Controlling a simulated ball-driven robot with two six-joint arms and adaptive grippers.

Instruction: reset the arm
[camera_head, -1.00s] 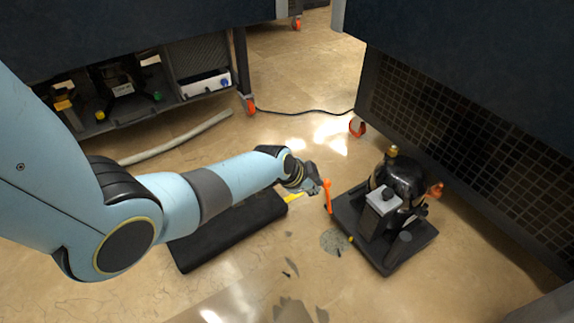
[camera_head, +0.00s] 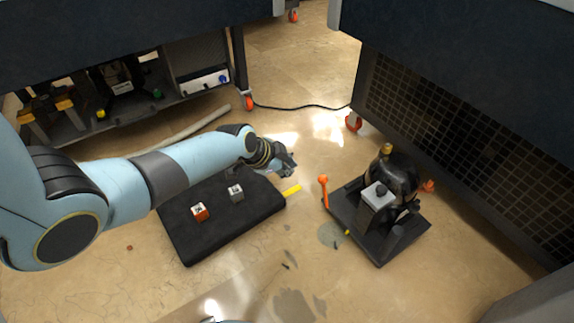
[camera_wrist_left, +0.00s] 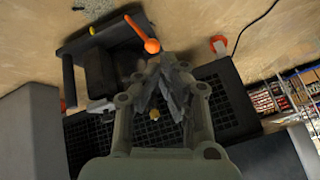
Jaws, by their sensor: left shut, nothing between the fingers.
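My left arm comes in from the left in the head view. Its gripper (camera_head: 284,165) hangs above the floor, beyond the right end of the black mat and to the left of the vacuum pump (camera_head: 400,178). The left wrist view shows the same gripper (camera_wrist_left: 163,68) with its fingers together and nothing between them. The pump is a black body with a grey box on a dark base plate, with an orange-knobbed lever (camera_head: 324,190) at its left corner. The lever also shows in the left wrist view (camera_wrist_left: 142,36), just beyond the fingertips.
A black mat (camera_head: 215,235) holds an orange-and-white block (camera_head: 199,212) and a grey block (camera_head: 236,193). A yellow strip (camera_head: 292,190) lies by its right edge. A dark cabinet with a grille (camera_head: 450,140) stands behind the pump; a shelf unit (camera_head: 150,112) stands at back left.

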